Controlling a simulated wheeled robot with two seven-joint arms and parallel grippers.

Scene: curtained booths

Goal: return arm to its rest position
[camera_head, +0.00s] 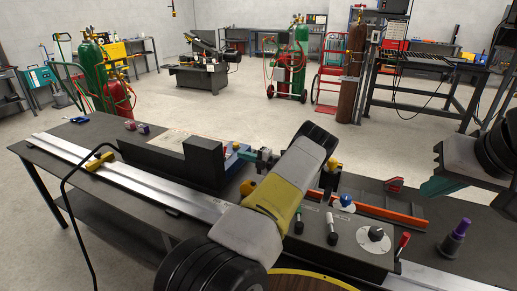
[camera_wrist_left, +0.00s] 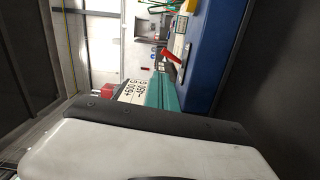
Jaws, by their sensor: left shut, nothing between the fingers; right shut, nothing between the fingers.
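My left arm comes up from the bottom of the head view, with black, light grey and yellow links across the workbench (camera_head: 95,150). My left gripper (camera_head: 260,157), teal and partly hidden behind the forearm, is shut and empty above the bench equipment. My right gripper (camera_head: 440,187), also teal, is at the right edge below a dark wrist part; it is shut and empty. In the left wrist view a light grey link of mine fills the bottom. Beyond it are a white label (camera_wrist_left: 132,90) and a blue panel (camera_wrist_left: 208,60) with a red lever (camera_wrist_left: 172,58).
A long metal rail (camera_head: 130,180) with a yellow clamp (camera_head: 97,161) runs along the bench. Knobs, an orange bar (camera_head: 375,212) and a purple-topped item (camera_head: 455,238) lie close to the arms. Gas cylinders (camera_head: 300,50) and a dark table (camera_head: 425,60) stand behind, with open floor between.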

